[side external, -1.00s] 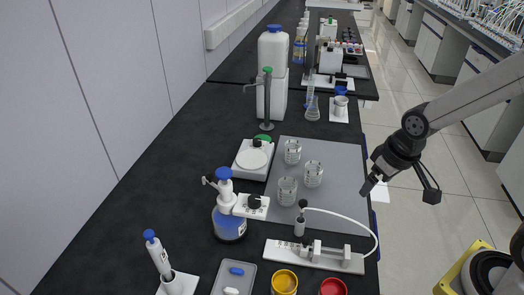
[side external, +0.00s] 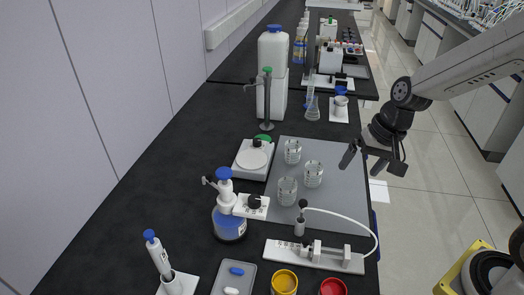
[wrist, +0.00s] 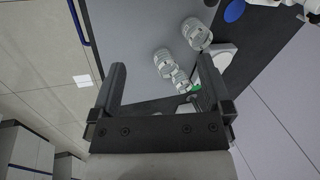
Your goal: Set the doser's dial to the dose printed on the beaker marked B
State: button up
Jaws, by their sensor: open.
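The doser is a bottle of blue liquid (side external: 229,224) with a white pump head and blue cap, at the left of the grey mat. Its dark dial (side external: 254,202) sits on a white plate beside it. Three clear glass beakers stand on the mat: a front one (side external: 287,191), a right one (side external: 313,174) and a back one (side external: 293,152). They also show in the wrist view (wrist: 199,33). Their markings are too small to read, so I cannot tell which is B. My gripper (side external: 366,164) is open and empty, above the mat's right edge. Its two fingers (wrist: 163,85) show in the wrist view.
A white balance (side external: 253,160) stands left of the mat (side external: 342,205). A syringe pump with tubing (side external: 315,256) lies in front. A pipette stand (side external: 267,100), a pipette (side external: 158,255), a tray (side external: 221,289) and yellow (side external: 284,283) and red jars (side external: 333,287) stand around.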

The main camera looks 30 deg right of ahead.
jog(key=w+m+t+y, duration=0.1)
jog(key=w+m+y, duration=0.2)
jog(key=w+m, duration=0.3)
jog(key=m+t, duration=0.8)
jog(key=m, duration=1)
send_over(300, 147)
jog(key=s+d, duration=0.2)
jog(key=s, duration=0.2)
jog(key=shift+t+y, duration=0.3)
jog(key=f, duration=1.3)
jog(key=shift+w+a+f, duration=0.1)
jog(key=shift+w, duration=0.15)
jog(key=shift+f, duration=0.5)
jog(key=shift+w, duration=0.1)
jog(key=shift+x, duration=3.8)
